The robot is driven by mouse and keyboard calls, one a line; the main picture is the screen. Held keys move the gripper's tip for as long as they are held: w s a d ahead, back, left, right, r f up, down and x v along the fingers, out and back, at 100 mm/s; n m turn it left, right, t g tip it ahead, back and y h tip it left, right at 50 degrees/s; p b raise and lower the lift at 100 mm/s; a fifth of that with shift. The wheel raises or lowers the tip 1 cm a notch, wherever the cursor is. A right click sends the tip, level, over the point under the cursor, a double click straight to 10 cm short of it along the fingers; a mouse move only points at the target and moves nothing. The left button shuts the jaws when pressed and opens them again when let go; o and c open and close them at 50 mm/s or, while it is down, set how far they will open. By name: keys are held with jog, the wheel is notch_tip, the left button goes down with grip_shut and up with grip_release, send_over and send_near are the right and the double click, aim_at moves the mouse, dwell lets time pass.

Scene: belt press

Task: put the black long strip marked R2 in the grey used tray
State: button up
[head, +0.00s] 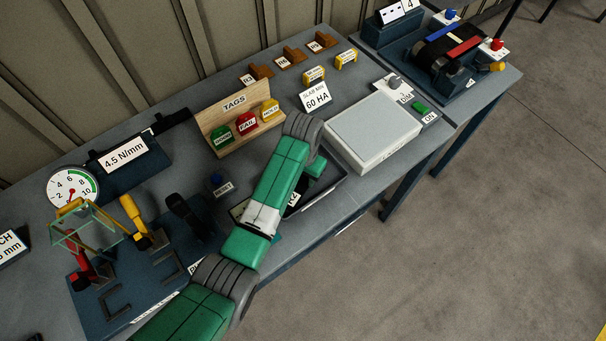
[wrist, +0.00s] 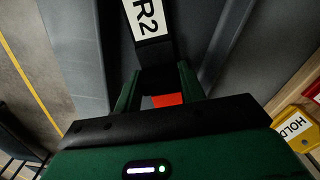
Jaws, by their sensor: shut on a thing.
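The black strip marked R2 (wrist: 149,25) extends away from my gripper (wrist: 157,75) in the wrist view. My gripper is shut on its near end, with a finger on each side and a red-orange patch between them. In the head view my arm covers most of the strip; its R2 label (head: 293,199) shows beside the arm. A dark grey tray (head: 327,199) lies under my gripper there, partly hidden by the arm. In the wrist view the strip lies between grey walls (wrist: 75,45). I cannot tell whether the strip touches the tray floor.
A large pale slab (head: 373,130) stands right of the tray, close to it. The wooden TAGS rack (head: 236,119) with coloured tags is behind. A gauge (head: 72,188) and upright tools stand at left. The bench's front edge runs near the tray.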

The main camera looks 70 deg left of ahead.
jog(key=shift+f, duration=0.1)
jog(key=o, duration=1.1)
jog(key=shift+c, duration=0.2)
notch_tip(320, 180, up, 12)
jog(key=p, duration=0.2)
